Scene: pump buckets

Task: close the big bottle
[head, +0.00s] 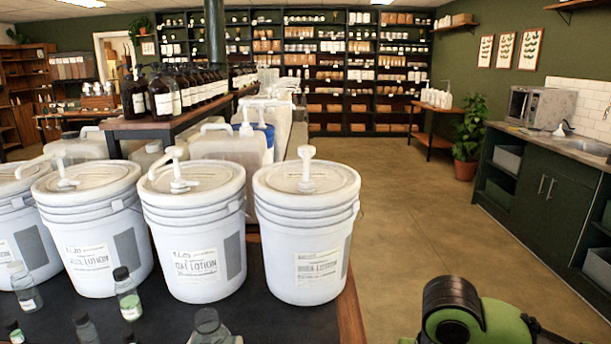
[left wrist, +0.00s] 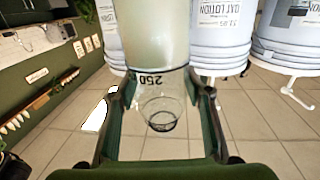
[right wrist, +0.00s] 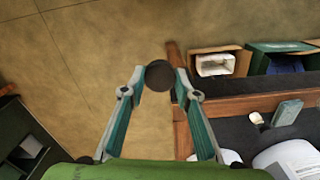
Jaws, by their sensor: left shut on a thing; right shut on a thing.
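The big bottle (left wrist: 160,55) is clear, marked 250, with pale contents. Its round open mouth (left wrist: 160,122) shows no cap. The fingers of my left gripper (left wrist: 160,84) are shut around the bottle from both sides. In the head view the bottle's clear neck (head: 208,320) shows at the bottom edge, in front of the buckets. A dark round cap (right wrist: 160,75) sits between the fingertips of my right gripper (right wrist: 160,82), which are shut on it. The cap is apart from the bottle.
White lotion buckets (head: 305,240) with pumps stand in a row on the dark table. Smaller bottles, one dark-capped with green liquid (head: 128,295), stand before them. A wooden table edge (head: 352,310) lies at the right. Beyond it is open floor (head: 420,220), then a counter (head: 545,165).

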